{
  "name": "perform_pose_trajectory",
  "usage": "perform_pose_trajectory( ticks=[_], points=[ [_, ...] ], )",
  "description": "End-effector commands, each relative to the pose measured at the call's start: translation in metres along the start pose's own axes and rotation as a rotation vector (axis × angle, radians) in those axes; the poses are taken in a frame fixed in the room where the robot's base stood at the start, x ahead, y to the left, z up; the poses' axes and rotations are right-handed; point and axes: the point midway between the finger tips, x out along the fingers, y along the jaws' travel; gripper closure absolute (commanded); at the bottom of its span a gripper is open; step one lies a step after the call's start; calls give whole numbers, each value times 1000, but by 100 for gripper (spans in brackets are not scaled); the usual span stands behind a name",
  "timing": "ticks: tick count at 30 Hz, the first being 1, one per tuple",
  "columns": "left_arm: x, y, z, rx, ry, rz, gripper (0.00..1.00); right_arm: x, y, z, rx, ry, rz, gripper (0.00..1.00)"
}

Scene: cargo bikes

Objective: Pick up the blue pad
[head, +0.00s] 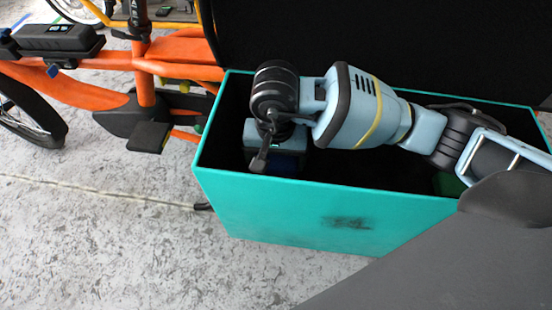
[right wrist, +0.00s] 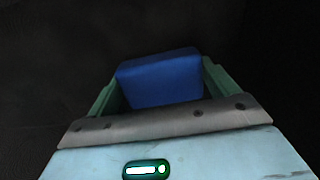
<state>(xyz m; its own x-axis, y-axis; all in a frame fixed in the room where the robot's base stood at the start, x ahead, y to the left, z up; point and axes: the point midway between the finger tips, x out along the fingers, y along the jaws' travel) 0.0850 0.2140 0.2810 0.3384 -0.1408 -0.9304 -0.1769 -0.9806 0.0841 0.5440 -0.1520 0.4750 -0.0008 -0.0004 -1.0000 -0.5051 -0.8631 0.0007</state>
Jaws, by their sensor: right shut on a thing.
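The blue pad (right wrist: 160,80) sits between the two green fingers of my right gripper (right wrist: 161,86) in the right wrist view, with its top face showing. The gripper is shut on it. In the head view my right gripper (head: 272,150) reaches down inside the left end of a teal cargo box (head: 300,222). A dark blue part of the pad (head: 287,162) shows just below the gripper there. The fingertips and the pad's lower part are hidden in the head view. My left gripper is out of view.
The box's near and left walls stand close around my right gripper. A dark panel (head: 390,45) rises behind the box. A green thing (head: 448,185) lies in the box's right part. An orange bike frame (head: 185,58) joins at the left. Grey floor (head: 100,240) is clear in front.

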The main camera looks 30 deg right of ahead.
Motion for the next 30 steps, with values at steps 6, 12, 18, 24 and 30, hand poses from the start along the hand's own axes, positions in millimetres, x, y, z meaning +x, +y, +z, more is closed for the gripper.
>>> perform_pose_trajectory(
  ticks=[6, 12, 18, 24, 30],
  points=[
    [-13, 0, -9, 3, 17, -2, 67, -27, 11, -2, 3, 3, 2, 36],
    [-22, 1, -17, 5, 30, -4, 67, -31, 55, -7, 4, 4, 2, 36],
    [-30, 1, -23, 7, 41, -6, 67, -35, 103, -12, 4, 3, 2, 36],
    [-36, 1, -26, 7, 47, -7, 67, -37, 139, -16, 3, 1, 2, 36],
    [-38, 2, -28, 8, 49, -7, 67, -38, 155, -18, 1, 1, -1, 36]
  ],
)
